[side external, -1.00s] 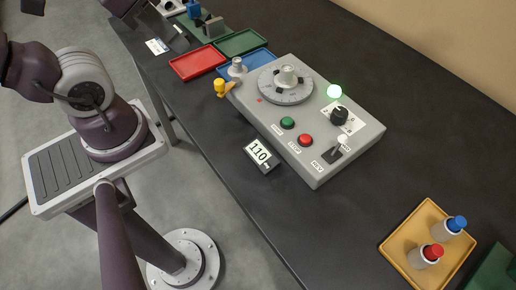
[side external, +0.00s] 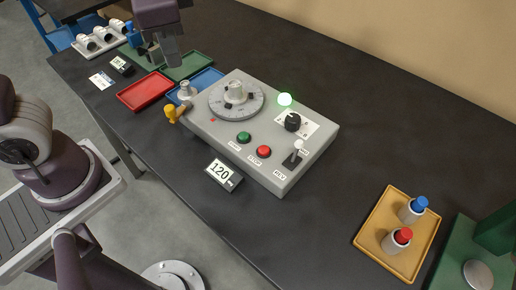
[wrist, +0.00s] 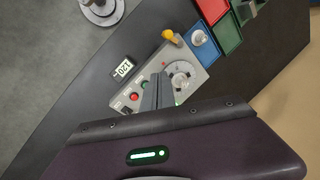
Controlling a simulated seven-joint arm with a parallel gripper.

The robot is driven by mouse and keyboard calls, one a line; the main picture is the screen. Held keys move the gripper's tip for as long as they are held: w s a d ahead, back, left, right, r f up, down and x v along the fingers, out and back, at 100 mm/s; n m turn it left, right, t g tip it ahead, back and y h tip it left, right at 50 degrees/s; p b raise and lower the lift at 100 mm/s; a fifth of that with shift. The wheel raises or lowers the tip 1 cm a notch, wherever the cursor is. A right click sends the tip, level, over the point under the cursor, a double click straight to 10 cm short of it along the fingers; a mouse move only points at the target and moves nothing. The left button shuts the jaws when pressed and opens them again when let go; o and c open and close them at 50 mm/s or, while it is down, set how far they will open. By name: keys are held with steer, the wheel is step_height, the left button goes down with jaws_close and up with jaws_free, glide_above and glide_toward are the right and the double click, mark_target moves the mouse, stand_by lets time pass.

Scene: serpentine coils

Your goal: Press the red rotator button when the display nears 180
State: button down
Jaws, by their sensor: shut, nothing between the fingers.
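The grey control box (side external: 212,132) stands on the black table. Its red STOP button (side external: 264,151) sits beside the green START button (side external: 244,137) on the front part of the top; the red button also shows in the wrist view (wrist: 134,96). The display (side external: 222,172) in front of the box reads 120. The round rotator dial (side external: 236,101) is at the box's far left end. My gripper (side external: 171,58) is shut and empty, raised above the trays, left of the box and apart from the button. In the wrist view its fingers (wrist: 157,92) partly cover the box.

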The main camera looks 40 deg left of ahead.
steer(key=w+d+f+m+y, duration=0.3)
steer(key=w+d+f, duration=0.1)
steer(key=w+d, duration=0.1)
steer(key=m+t+y, duration=0.1)
steer(key=m+y, duration=0.2)
steer(key=m, duration=0.1)
glide_above(266, 152)
step_height(266, 152, down, 6)
steer(key=shift+d+f, duration=0.1)
steer(key=shift+f, duration=0.05)
steer(key=shift+f, duration=4.4)
steer(key=shift+f, duration=0.4)
